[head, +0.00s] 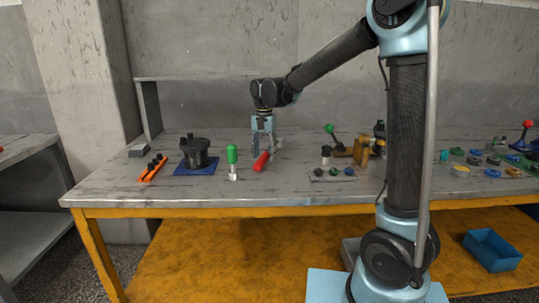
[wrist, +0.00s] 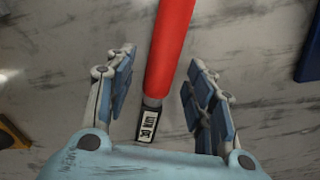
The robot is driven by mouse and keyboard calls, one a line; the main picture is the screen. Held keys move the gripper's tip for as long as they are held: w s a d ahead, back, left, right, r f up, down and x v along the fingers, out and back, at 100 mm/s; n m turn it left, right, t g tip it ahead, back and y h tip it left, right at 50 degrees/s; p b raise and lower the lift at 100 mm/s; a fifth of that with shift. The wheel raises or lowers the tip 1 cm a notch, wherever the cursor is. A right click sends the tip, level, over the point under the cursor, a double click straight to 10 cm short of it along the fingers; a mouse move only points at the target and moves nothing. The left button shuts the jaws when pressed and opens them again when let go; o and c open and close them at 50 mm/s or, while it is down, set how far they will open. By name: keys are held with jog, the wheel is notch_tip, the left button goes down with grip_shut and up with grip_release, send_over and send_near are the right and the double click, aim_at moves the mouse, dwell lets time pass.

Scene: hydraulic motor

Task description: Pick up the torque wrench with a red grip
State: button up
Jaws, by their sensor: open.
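The torque wrench with a red grip (head: 261,162) lies on the grey workbench. In the wrist view its red grip (wrist: 170,45) runs from the top edge down between my fingers, ending in a metal neck and a dark piece with a white label (wrist: 147,124). My gripper (head: 264,150) is above the bench, right over the wrench. In the wrist view my gripper (wrist: 158,88) is open, with one finger on each side of the wrench and a gap on both sides. The far part of the wrench is outside the wrist view.
A black motor part (head: 195,153) sits on a blue mat (head: 183,169), with an orange rack (head: 153,169) further left. A small tray of parts (head: 318,174) lies to the right.

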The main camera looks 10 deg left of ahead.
jog(key=shift+f, duration=0.95)
grip_shut()
jog(key=shift+r, duration=0.1)
notch_tip(320, 180, up, 18)
